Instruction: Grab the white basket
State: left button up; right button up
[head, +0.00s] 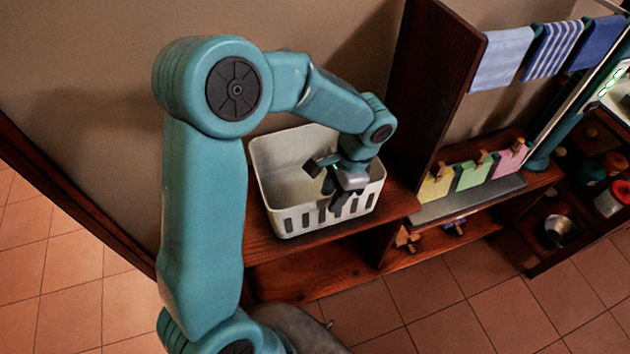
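The white basket (286,165) stands upright on the wooden shelf, beside the tall dark panel. It has a row of slots along its lower front wall, and the inside that shows looks empty. My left arm reaches over it from the left. My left gripper (327,181) is at the basket's front wall, right of the middle, pointing down and left. Its dark fingers look spread apart near the front rim. Whether they touch the rim cannot be told. The forearm hides part of the basket's back right. My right gripper is not in view.
A tall dark wood panel (431,82) rises close to the basket's right. Beyond it are yellow, green and pink cards (472,174) and hanging blue cloths (501,58). The wooden shelf (262,243) ends just in front of the basket. The tiled floor (450,300) in front is clear.

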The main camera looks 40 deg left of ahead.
pick_arm(q)
jog(key=x, duration=0.4)
jog(key=shift+d+r, duration=0.1)
jog(key=shift+c, duration=0.3)
jog(key=shift+w, duration=0.1)
grip_shut()
dwell(0.9)
